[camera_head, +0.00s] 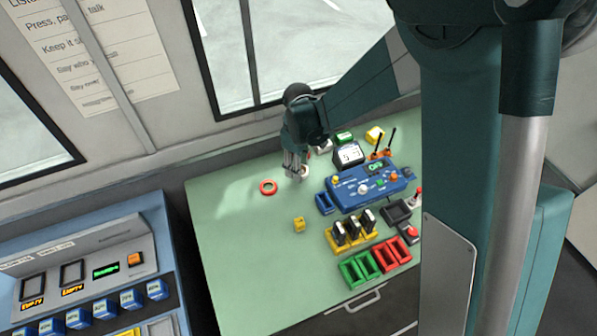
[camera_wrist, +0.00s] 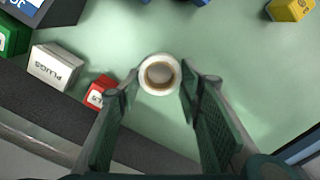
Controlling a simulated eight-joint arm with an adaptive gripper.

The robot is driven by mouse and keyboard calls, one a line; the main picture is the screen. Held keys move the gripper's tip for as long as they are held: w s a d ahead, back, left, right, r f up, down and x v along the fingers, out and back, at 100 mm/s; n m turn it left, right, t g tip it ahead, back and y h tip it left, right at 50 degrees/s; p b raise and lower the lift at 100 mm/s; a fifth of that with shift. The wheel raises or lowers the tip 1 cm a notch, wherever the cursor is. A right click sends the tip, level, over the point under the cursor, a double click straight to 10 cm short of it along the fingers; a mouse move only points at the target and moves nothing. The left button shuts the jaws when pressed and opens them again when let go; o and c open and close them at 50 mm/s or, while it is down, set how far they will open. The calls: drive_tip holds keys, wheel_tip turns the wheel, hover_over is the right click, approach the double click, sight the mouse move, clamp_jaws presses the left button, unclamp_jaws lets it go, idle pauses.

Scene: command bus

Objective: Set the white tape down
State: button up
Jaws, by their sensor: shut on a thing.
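The white tape (camera_wrist: 160,75) is a small white roll with a brown core. In the wrist view it sits between the two fingertips of my gripper (camera_wrist: 158,88), which is shut on it. In the head view the tape (camera_head: 304,173) shows beside the fingers of my gripper (camera_head: 296,172), low at the green table top (camera_head: 230,230). I cannot tell whether the tape touches the table. My fingers hide part of it in the head view.
A blue console (camera_head: 368,187) stands to the right. A white PLUGS box (camera_wrist: 56,66) and a red box (camera_wrist: 101,91) are near. The table's left part is clear.

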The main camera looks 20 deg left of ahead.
drive_tip(key=shift+f, duration=1.4)
drive_tip(key=shift+f+b, duration=0.2)
drive_tip(key=shift+b, duration=0.15)
drive_tip(key=o, duration=0.9)
drive_tip(key=shift+c, duration=0.2)
drive_tip(key=shift+r, duration=0.25)
wheel_tip(320, 180, up, 12)
drive_tip(key=p, duration=0.1)
drive_tip(key=shift+p, duration=0.4)
